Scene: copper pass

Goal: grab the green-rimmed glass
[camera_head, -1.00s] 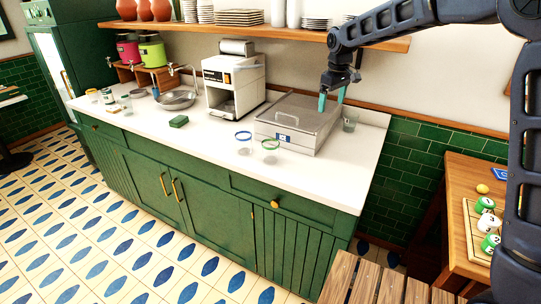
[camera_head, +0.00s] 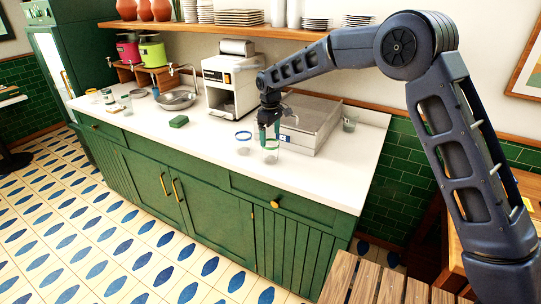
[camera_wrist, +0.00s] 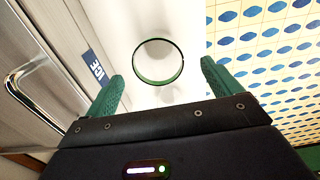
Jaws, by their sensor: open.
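The green-rimmed glass (camera_head: 270,153) is clear and stands upright on the white counter, in front of the grey metal ice bin. My gripper (camera_head: 269,132) is open and points down just above the glass, its teal fingers around the rim in the head view; exact height is hard to tell. In the wrist view the green rim (camera_wrist: 158,62) shows as a ring between and ahead of my two fingers (camera_wrist: 160,85), with a gap on each side. A blue-rimmed glass (camera_head: 243,139) stands just left of it.
The ice bin (camera_head: 312,128) stands close behind and right of the glass; its handle (camera_wrist: 28,75) shows at left in the wrist view. A white machine (camera_head: 232,85), a green sponge (camera_head: 179,121) and another clear glass (camera_head: 350,121) share the counter. The front right counter is clear.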

